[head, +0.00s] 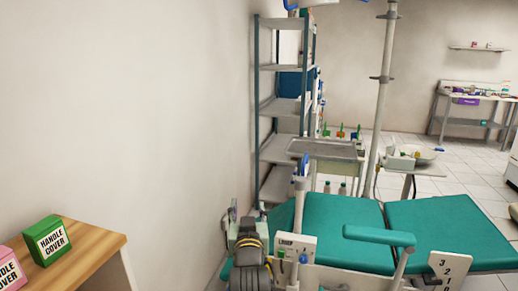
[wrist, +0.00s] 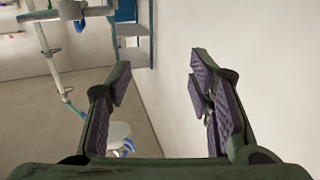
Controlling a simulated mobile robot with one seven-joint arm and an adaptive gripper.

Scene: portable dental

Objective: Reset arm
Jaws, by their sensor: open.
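My gripper (wrist: 160,85) shows in the wrist view with its two fingers spread wide apart. Nothing is between the purple-padded fingers. Past them the wrist view shows a plain wall, bare floor and a shelf post. The green dental chair (head: 340,225) stands at the lower right of the head view.
A wooden cabinet (head: 85,262) with a green handle cover box (head: 47,240) and a pink box (head: 10,272) is at the lower left. A metal shelf rack (head: 283,110) stands against the wall. A metal tray (head: 322,149) sits behind the chair. A side bench (head: 465,115) is far right.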

